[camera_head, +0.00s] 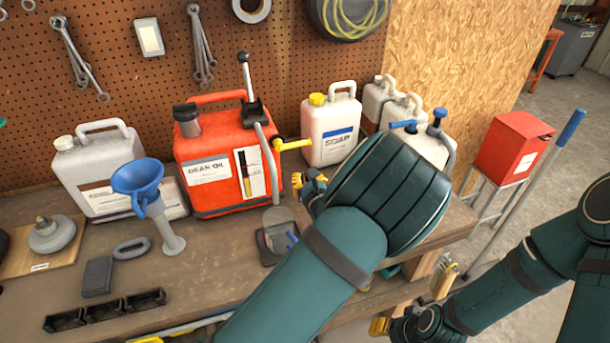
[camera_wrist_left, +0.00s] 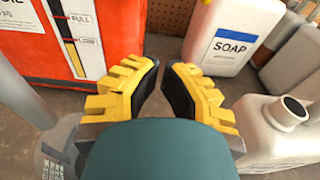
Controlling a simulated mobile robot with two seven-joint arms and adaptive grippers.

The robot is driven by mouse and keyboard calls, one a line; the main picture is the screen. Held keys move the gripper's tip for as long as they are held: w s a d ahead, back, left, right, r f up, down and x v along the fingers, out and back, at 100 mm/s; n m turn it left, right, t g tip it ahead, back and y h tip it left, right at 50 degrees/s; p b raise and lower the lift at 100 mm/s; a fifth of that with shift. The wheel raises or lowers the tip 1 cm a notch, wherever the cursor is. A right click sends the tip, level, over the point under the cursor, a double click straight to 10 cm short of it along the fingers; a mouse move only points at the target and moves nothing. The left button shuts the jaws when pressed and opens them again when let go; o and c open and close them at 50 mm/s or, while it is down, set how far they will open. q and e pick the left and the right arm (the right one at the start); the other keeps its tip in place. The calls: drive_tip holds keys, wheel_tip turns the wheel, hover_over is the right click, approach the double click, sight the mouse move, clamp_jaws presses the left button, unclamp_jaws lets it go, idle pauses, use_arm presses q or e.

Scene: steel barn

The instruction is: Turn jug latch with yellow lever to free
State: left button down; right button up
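The red GEAR OIL jug (camera_head: 222,165) stands on the bench against the pegboard. Its latch with the yellow lever (camera_head: 295,144) is on its right side; the lever sticks out to the right, about level, from a dark pivot. My left gripper (camera_head: 314,186) is below and slightly right of the lever, apart from it. In the left wrist view, its yellow-backed fingers (camera_wrist_left: 162,88) stand apart with nothing between them, with the red jug (camera_wrist_left: 90,40) on the left. The lever does not show there. My right gripper (camera_head: 381,325) is low, partly cut off and hidden.
A white SOAP jug (camera_head: 330,130) stands right of the lever and shows in the wrist view (camera_wrist_left: 228,38). A white open-necked jug (camera_wrist_left: 272,130) is close on the right there. A blue funnel (camera_head: 140,180) and grey dish (camera_head: 275,235) are on the bench.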

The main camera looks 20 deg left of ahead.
use_arm(q)
drive_tip(key=w+a+r, duration=0.3)
drive_tip(key=w, duration=0.2)
drive_tip(key=shift+w+a+p, duration=0.25)
drive_tip(key=shift+a+p, duration=0.15)
use_arm(e)
drive_tip(key=shift+r, duration=0.45)
use_arm(q)
drive_tip(key=shift+d, duration=0.15)
drive_tip(key=shift+r+n, duration=0.1)
drive_tip(key=shift+n, duration=0.3)
use_arm(e)
drive_tip(key=shift+a+f, duration=0.3)
drive_tip(key=shift+a, duration=0.4)
use_arm(q)
drive_tip(key=shift+b, duration=0.3)
use_arm(e)
drive_tip(key=shift+f, duration=0.1)
drive_tip(key=shift+a, duration=0.15)
